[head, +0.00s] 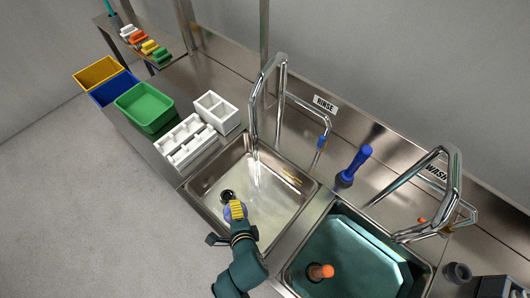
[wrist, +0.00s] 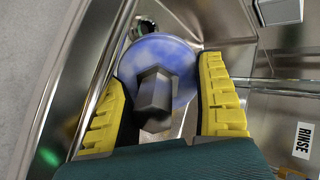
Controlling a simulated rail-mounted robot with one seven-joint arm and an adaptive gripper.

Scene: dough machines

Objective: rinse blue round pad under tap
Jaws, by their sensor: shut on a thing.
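My gripper (head: 237,210) reaches down into the near left part of the rinse sink (head: 209,176). In the wrist view its two yellow ribbed fingers are closed around the dark grey handle (wrist: 154,96) of the blue round pad (wrist: 165,52). The pad has a mottled blue-white face and lies beyond the fingertips; a sliver of it shows in the head view. The rinse tap (head: 281,88) arches over the sink's far side, and a pale water stream (head: 257,172) falls from it. The pad is left of and nearer than the stream, apart from it.
The wash sink (head: 345,241) with an orange-handled tool (head: 321,271) is at right. White holders (head: 186,142) and a green bin (head: 146,107) are at left. A drain (head: 228,196) is near the gripper.

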